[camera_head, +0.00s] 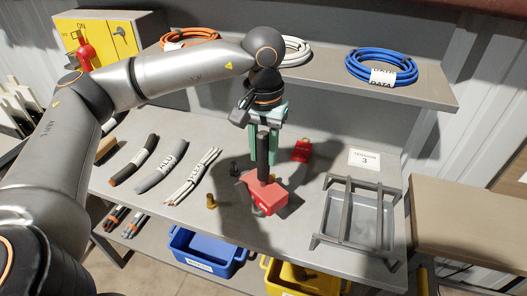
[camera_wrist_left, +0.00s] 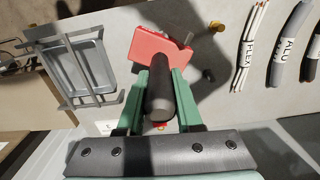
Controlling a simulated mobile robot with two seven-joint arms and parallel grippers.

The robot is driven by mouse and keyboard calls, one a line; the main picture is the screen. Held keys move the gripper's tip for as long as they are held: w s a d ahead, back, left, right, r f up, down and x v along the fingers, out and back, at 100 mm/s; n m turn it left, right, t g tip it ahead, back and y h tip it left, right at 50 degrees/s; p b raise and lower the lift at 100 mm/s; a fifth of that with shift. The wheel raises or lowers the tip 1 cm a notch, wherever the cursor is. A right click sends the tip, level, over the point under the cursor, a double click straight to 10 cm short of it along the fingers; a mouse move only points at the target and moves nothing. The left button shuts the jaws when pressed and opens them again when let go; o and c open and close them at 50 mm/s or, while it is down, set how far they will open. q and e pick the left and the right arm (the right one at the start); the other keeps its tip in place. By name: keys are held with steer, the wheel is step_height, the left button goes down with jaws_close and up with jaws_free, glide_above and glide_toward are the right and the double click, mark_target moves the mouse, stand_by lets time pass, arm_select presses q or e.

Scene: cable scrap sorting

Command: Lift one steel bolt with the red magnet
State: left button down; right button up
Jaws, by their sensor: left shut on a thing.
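The red magnet (camera_head: 265,193) is a red block with a dark upright handle; it also shows in the left wrist view (camera_wrist_left: 150,45). My left gripper (camera_head: 263,150) is shut on the handle, its green fingers on either side of it. A grey bolt-like piece (camera_head: 257,211) shows at the magnet's near lower edge, and in the left wrist view (camera_wrist_left: 187,40) it sticks out beside the block. I cannot tell if it hangs from the magnet. Another dark piece (camera_head: 235,168) is just left of the magnet. My right gripper is out of view.
A small brass piece (camera_head: 211,202) stands left of the magnet. Cable pieces (camera_head: 160,168) lie further left. A grey framed tray (camera_head: 338,245) stands at right, a red object (camera_head: 302,151) behind. Blue (camera_head: 208,256) and yellow (camera_head: 290,281) bins sit below the table's front edge.

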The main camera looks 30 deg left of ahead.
mark_target(264, 132)
arm_select(q)
steer(key=shift+r+p, duration=1.9)
steer(key=shift+r, duration=1.3)
